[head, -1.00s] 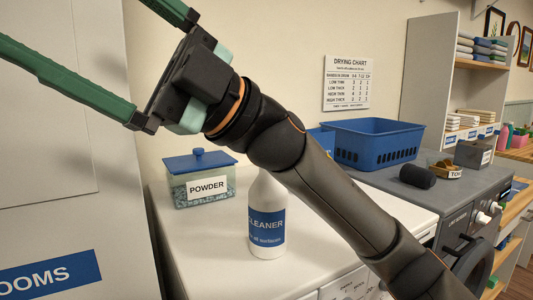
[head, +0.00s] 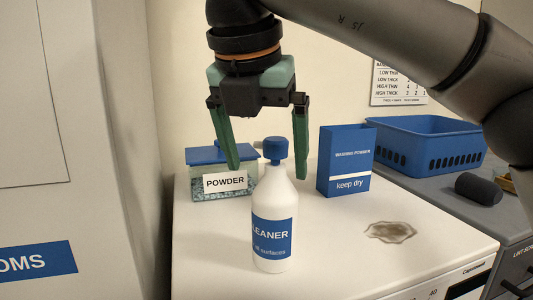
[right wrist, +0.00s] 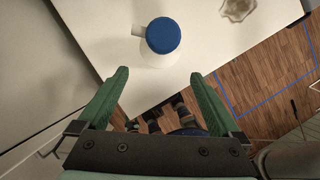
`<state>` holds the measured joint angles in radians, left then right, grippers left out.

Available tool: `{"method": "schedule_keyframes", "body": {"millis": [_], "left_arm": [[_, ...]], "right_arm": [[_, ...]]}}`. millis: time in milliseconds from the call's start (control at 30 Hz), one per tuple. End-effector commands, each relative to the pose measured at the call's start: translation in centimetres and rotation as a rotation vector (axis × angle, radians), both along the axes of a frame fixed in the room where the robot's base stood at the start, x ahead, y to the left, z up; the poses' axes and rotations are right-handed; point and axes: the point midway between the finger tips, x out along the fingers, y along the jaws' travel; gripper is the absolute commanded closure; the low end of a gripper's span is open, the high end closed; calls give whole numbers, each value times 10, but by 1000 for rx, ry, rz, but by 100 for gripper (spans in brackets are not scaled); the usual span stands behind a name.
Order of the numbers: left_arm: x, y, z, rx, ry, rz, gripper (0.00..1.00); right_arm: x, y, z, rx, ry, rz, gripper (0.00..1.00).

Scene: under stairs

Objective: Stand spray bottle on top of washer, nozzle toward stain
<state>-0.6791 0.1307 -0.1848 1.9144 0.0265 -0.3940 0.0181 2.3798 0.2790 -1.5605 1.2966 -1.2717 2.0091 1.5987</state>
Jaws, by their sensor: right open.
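The white spray bottle (head: 274,205), with a blue label and blue top (head: 276,150), stands upright on the white washer top (head: 330,260). The brown stain (head: 390,232) lies to its right. The right wrist view shows the blue top (right wrist: 163,35) from above; a pale piece juts left from it, away from the stain (right wrist: 237,9). My right gripper (head: 267,172) points down, its green fingers open and empty. The fingers appear either side of the bottle's top in the head view, but the wrist view shows the bottle beyond the fingertips, apart. My left gripper is not in view.
A powder tub (head: 208,195) and a blue washing powder box (head: 345,160) stand behind the bottle. A blue basket (head: 425,148) and a dark cylinder (head: 478,189) are on the grey machine to the right. A tall pale cabinet (head: 80,180) borders the left.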

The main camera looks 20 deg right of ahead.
Motion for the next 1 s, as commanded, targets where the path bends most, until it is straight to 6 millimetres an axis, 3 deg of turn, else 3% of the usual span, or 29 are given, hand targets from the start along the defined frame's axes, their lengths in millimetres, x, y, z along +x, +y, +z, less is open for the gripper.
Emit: {"method": "schedule_keyframes", "body": {"millis": [167,600,800,1000], "left_arm": [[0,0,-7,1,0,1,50],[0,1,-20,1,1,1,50],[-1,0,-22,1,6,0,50],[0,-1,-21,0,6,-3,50]], "right_arm": [[6,-5,-20,-3,4,-2,0],[31,-21,-94,1,5,1,0],[37,-25,-111,2,1,1,0],[39,-26,-114,1,1,1,0]]}}
